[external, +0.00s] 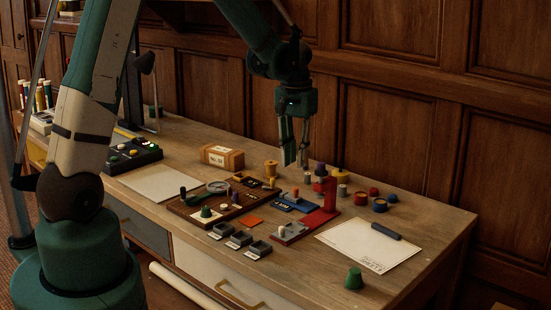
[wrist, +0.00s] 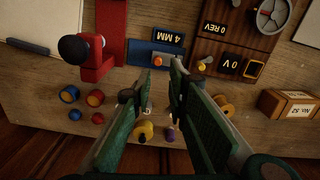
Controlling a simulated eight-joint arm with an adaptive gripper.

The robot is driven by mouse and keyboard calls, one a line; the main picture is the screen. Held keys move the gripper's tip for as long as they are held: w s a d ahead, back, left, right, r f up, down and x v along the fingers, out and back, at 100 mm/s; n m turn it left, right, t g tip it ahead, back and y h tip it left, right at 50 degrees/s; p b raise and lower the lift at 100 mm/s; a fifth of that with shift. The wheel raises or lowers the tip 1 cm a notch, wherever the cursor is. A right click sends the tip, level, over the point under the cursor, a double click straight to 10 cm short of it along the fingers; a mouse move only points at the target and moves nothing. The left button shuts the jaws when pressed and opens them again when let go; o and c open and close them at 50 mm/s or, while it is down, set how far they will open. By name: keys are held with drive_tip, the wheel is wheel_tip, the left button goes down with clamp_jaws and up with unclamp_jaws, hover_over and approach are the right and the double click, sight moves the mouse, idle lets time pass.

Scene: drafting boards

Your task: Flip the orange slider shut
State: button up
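A small round orange knob (wrist: 157,61), apparently the orange slider, sits on a blue plate (wrist: 139,52) beside a dark "4 MM" label (wrist: 169,38). In the external view the orange knob (external: 296,192) is tiny on the blue plate (external: 305,206). My gripper (external: 295,161) points down above this area, its two fingers apart and empty. In the wrist view my gripper (wrist: 164,67) frames the orange knob between its fingertips. No contact is visible, and the exact height above it cannot be told. Which knob position is shut cannot be told.
A red stand (external: 321,198) rises right beside the blue plate. A brown instrument board (external: 193,217) lies to its left. Several spools and pots, including a yellow one (external: 341,175), stand close behind. White paper (external: 368,243) covers the table's right side.

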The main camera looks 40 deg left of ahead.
drive_tip(key=shift+r, duration=1.3)
drive_tip(key=s+d+r+t, duration=0.2)
drive_tip(key=s+r+t, duration=0.1)
drive_tip(key=s+r, duration=1.1)
drive_tip(key=s+d+r+m+t, duration=0.1)
drive_tip(key=s+t, duration=0.3)
drive_tip(key=s, duration=1.1)
drive_tip(key=shift+s+r+m, duration=0.4)
drive_tip(key=shift+r, duration=0.5)
idle(2.2)
